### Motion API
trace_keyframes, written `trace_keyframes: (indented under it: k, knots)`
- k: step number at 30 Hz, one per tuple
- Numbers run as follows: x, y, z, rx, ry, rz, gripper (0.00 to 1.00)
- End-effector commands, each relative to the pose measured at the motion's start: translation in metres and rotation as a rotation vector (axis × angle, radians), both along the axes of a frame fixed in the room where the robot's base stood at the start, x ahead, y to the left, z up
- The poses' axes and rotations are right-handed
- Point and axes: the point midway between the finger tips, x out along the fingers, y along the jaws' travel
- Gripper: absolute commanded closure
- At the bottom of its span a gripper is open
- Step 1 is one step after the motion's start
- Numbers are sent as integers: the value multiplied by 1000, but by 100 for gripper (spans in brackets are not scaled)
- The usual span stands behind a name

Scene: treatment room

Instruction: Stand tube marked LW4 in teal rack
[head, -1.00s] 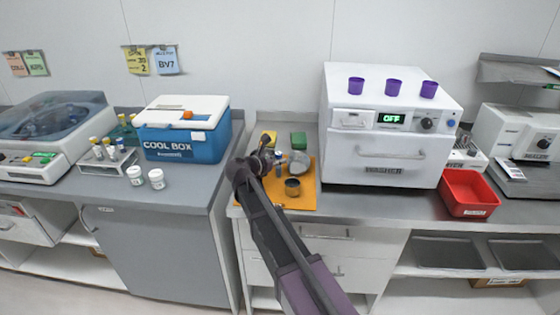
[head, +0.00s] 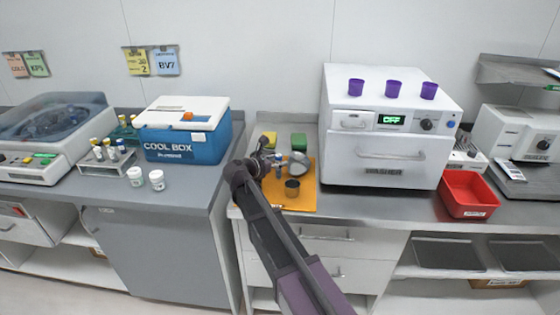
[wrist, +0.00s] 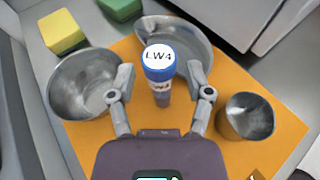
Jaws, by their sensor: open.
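The tube marked LW4 (wrist: 160,62) has a white top with dark letters and a blue cap. In the wrist view it stands upright on the orange mat (wrist: 250,158) among metal bowls. My gripper (wrist: 160,78) is open, with one finger on each side of the tube and a gap to each. In the head view my gripper (head: 268,148) is over the mat, left of the white washer. A dark teal rack (head: 122,131) stands left of the cool box, partly hidden by a pale rack and its tubes.
Metal bowls (wrist: 82,82) (wrist: 180,38) and a metal cup (wrist: 246,116) surround the tube closely. Yellow (wrist: 61,31) and green blocks (wrist: 120,8) lie behind. The cool box (head: 185,145), the pale tube rack (head: 107,158) and two white jars (head: 136,176) stand on the left counter.

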Motion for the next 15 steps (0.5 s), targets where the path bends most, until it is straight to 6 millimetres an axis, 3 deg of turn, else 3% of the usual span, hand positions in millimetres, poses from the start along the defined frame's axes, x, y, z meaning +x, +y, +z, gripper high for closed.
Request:
trace_keyframes:
  k: [15]
  knots:
    - [-61,48,25,0,0,2,34]
